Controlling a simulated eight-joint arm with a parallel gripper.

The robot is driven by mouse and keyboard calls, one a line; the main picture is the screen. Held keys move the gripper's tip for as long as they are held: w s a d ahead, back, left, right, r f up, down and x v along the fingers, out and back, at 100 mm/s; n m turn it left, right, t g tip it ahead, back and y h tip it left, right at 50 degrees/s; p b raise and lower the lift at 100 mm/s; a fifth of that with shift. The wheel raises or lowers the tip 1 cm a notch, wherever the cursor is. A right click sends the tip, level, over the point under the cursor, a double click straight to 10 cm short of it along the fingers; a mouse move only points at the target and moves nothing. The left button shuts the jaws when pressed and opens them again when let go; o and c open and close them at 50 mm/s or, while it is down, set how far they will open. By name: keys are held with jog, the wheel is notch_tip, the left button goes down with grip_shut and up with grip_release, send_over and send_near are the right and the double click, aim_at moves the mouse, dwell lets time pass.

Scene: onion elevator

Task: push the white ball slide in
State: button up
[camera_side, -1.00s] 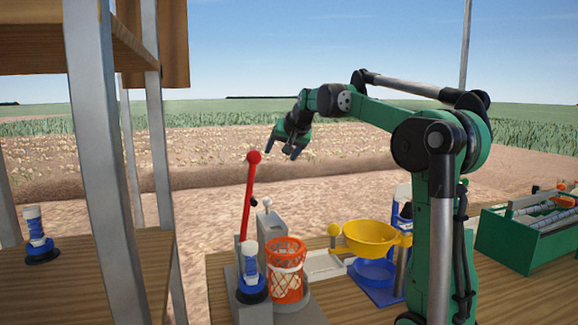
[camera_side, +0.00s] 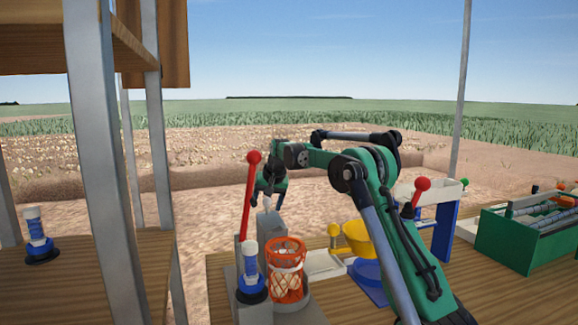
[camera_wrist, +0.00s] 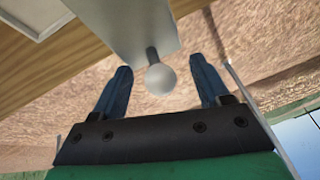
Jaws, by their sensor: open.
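The white ball (camera_wrist: 160,78) is a knob on a short dark stem at the end of a pale grey block (camera_wrist: 128,22). In the wrist view it sits between the two blue-grey fingers of my gripper (camera_wrist: 160,66), with a gap on both sides. The fingers are open and hold nothing. In the side view my gripper (camera_side: 268,200) points down over the grey block (camera_side: 270,228), behind the red-knobbed lever. There the fingers partly cover the ball, and the exact depth between ball and fingers is hard to tell.
The tall red lever (camera_side: 249,195) stands close left of my gripper. An orange basket (camera_side: 287,252) and a blue-and-white knob device (camera_side: 250,270) stand in front. A yellow bowl (camera_side: 357,238) is to the right, partly behind my arm. A green crate (camera_side: 505,240) stands at far right.

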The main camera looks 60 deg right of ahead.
aim_at(270, 220)
jog(key=shift+f, duration=0.1)
grip_shut()
jog(key=shift+s+a, duration=1.75)
jog(key=shift+s, duration=0.05)
jog(key=shift+o, duration=0.2)
grip_release()
jog(key=shift+r, duration=3.05)
jog(key=shift+a, duration=0.1)
